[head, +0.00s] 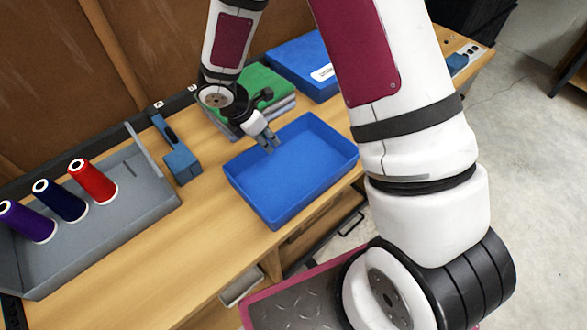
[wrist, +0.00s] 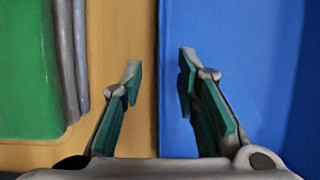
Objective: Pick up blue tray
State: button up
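The blue tray (head: 290,172) is an open, shallow, empty box on the wooden workbench, near its front edge in the head view. My gripper (head: 269,147) is at the tray's back-left wall. In the wrist view my gripper (wrist: 158,75) is open, with one finger over the bare wood and the other over the blue tray (wrist: 240,60). The tray's wall runs between the two fingers. I cannot tell whether either finger touches it.
Folded green and grey cloths (head: 262,92) lie just behind the tray. A blue labelled box (head: 300,62) stands beyond. A blue tool (head: 181,163) lies to the left. A grey rack (head: 95,225) holds thread spools (head: 92,181). Bare wood (head: 215,230) lies front left.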

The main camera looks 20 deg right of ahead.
aim_at(275, 149)
jog(key=x, duration=0.3)
jog(key=shift+s+d+f, duration=0.1)
jog(key=shift+f, duration=0.1)
grip_shut()
